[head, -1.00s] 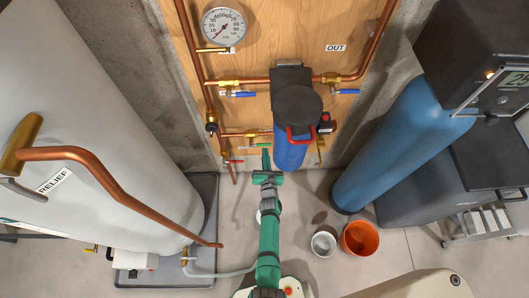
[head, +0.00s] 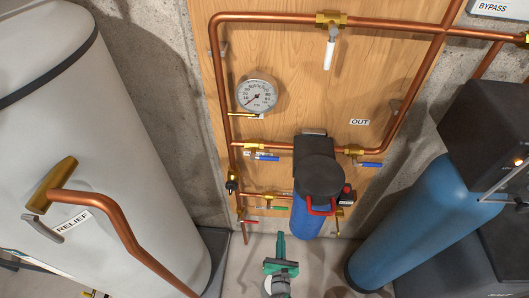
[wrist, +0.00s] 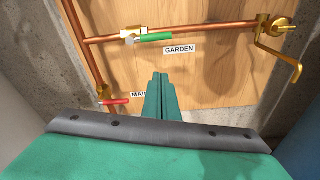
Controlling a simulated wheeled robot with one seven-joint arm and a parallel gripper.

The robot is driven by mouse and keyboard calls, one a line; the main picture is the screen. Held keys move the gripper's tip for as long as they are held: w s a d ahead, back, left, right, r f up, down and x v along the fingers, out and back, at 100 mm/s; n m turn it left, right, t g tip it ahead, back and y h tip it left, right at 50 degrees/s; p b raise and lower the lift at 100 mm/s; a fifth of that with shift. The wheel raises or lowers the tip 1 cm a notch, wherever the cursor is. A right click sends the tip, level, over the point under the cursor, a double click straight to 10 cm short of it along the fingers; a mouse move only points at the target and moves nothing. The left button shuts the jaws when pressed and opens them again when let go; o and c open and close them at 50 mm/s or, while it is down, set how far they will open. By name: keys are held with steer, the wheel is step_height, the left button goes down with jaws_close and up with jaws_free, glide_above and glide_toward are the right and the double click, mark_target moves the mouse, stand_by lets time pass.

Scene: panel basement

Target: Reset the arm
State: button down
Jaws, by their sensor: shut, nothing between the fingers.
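My gripper (head: 280,246) is green and shows at the bottom middle of the head view. It points toward the lower part of the wooden panel and the blue filter housing (head: 307,218). In the wrist view my gripper (wrist: 158,78) has its fingers together, with nothing between them. The fingers point at the wooden panel (wrist: 215,75), below the copper pipe with the green-handled valve (wrist: 155,37) and left of centre under the GARDEN label (wrist: 180,49). I cannot tell the exact gap to the panel. Most of my arm is below the head view's edge.
A white tank (head: 95,130) with a copper relief pipe (head: 115,225) stands at left. A blue cylinder (head: 425,215) and a dark box (head: 490,125) stand at right. A red-handled valve (wrist: 115,101) is near my fingers.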

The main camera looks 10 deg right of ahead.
steer(key=s+a+r+m, duration=0.5)
steer(key=s+m, duration=0.2)
steer(key=s, duration=0.2)
steer(key=s+a+r+m, duration=0.4)
steer(key=s+a+m, duration=0.1)
steer(key=s+m, duration=0.25)
steer(key=s+a+r+m+y, duration=0.1)
steer(key=s+r+m, duration=0.6)
steer(key=r, duration=0.3)
steer(key=s+a+r+m+y, duration=0.1)
steer(key=s+r+m, duration=0.6)
steer(key=r+m, duration=0.2)
steer(key=shift+s+a+r+g+y, duration=0.2)
steer(key=shift+r+g+y, duration=0.2)
steer(key=shift+r, duration=0.2)
steer(key=shift+m, duration=0.25)
